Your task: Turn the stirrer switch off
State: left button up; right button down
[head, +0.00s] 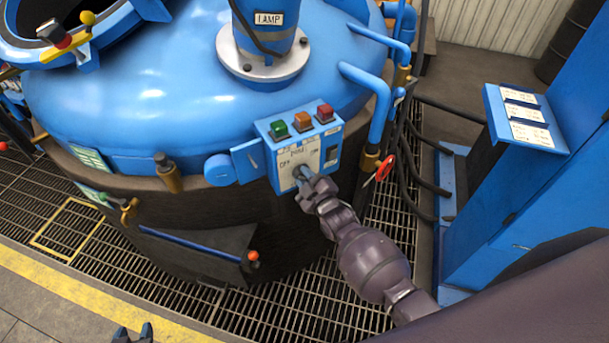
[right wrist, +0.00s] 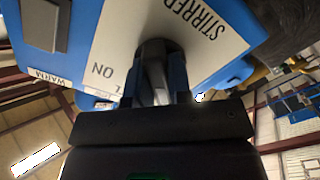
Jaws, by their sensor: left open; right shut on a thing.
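In the right wrist view a STIRRER label (right wrist: 201,22) is above the knob. My right gripper (head: 304,176) is shut on the knob, with a finger on each side in the right wrist view (right wrist: 155,85). The fingers hide much of the knob, so I cannot tell its setting. My left gripper (head: 133,333) is open and empty at the bottom edge.
Green, orange and red lamps (head: 302,121) top the box, and a dark rocker (head: 331,156) sits on its right. A red-handled valve (head: 385,168) and blue pipes (head: 371,90) stand close right. A blue cabinet (head: 480,235) is further right. Floor grating (head: 285,310) lies below.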

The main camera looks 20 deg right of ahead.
dwell(0.5)
jog(key=c, duration=1)
grip_release()
jog(key=shift+c, duration=0.2)
jog(key=v, duration=1)
jog(key=shift+s, duration=0.4)
jog(key=shift+f, duration=0.1)
